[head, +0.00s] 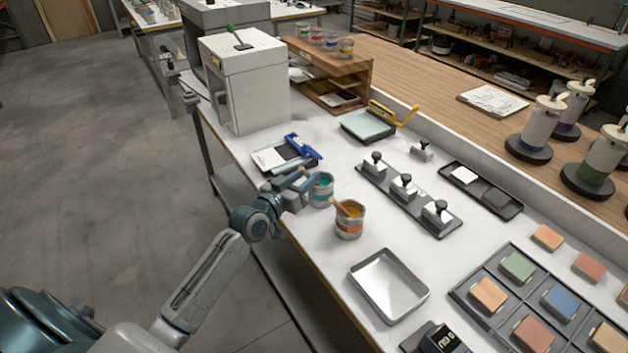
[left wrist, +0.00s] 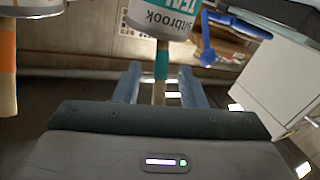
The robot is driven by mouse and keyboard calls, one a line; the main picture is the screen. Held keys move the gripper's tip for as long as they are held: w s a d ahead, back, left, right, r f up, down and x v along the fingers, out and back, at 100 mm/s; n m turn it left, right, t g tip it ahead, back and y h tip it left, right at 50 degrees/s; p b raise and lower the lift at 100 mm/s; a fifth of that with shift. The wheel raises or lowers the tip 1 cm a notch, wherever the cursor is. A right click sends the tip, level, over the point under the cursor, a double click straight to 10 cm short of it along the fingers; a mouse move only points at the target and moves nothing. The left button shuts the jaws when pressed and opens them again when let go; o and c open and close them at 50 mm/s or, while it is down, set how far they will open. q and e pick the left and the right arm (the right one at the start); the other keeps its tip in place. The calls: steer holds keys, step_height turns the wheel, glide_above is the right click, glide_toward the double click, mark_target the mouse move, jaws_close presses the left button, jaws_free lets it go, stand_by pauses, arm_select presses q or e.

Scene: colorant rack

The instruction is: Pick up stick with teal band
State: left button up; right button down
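The stick with the teal band (left wrist: 161,62) leans out of a paint can with a teal label (head: 321,190). In the left wrist view the can (left wrist: 165,15) shows at the top edge. My left gripper (head: 303,181) is beside this can, over the table's front edge. In the left wrist view its two fingers (left wrist: 160,78) stand on either side of the stick's bare wooden part, with a gap on both sides, so it is open. In the head view the gripper hides much of the stick. My right gripper is not in view.
A can with an orange label (head: 349,220) and its own stick (head: 341,208) stands close to the right. A blue-handled tool (head: 302,145) lies behind. An empty metal tray (head: 390,286) and a rack of stampers (head: 404,187) are further right.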

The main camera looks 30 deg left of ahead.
arm_select(q)
steer(key=shift+w+d+f, duration=0.1)
steer(key=shift+w, duration=0.4)
steer(key=shift+w+d+f, duration=0.1)
steer(key=shift+w, duration=0.35)
steer(key=shift+s+r, duration=0.1)
steer(key=shift+s, duration=0.05)
steer(key=shift+c, duration=0.7)
jaws_close()
step_height(320, 180, up, 10)
steer(key=shift+f, duration=0.1)
step_height(320, 180, up, 3)
steer(key=p, duration=0.2)
steer(key=shift+p, duration=0.35)
